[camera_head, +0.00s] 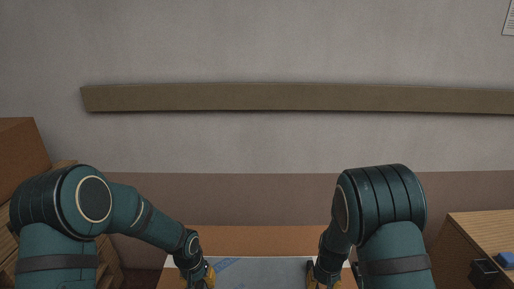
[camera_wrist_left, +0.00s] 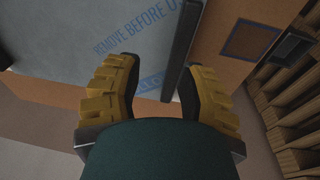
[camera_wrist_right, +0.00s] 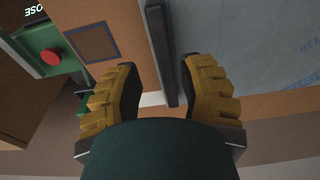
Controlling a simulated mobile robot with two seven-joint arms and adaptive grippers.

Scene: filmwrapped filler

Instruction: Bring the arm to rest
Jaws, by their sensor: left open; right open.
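My left gripper (camera_head: 210,276) is at the bottom of the head view, over a grey film-covered surface. In the left wrist view its two yellow-padded fingers (camera_wrist_left: 158,88) stand apart with nothing between them. My right gripper (camera_head: 318,278) is at the bottom of the head view, partly cut off by the frame edge. In the right wrist view its yellow-padded fingers (camera_wrist_right: 160,88) are also apart and empty. Both arms are bent, with the forearms reaching down and inward.
The film-covered panel (camera_head: 262,270) bears blue print, "REMOVE BEFORE U…" in the left wrist view. A dark bar (camera_wrist_left: 182,48) runs along it. A green box with a red button (camera_wrist_right: 50,57) shows in the right wrist view. A wooden cabinet (camera_head: 478,228) stands at right; a rail (camera_head: 300,98) crosses the wall.

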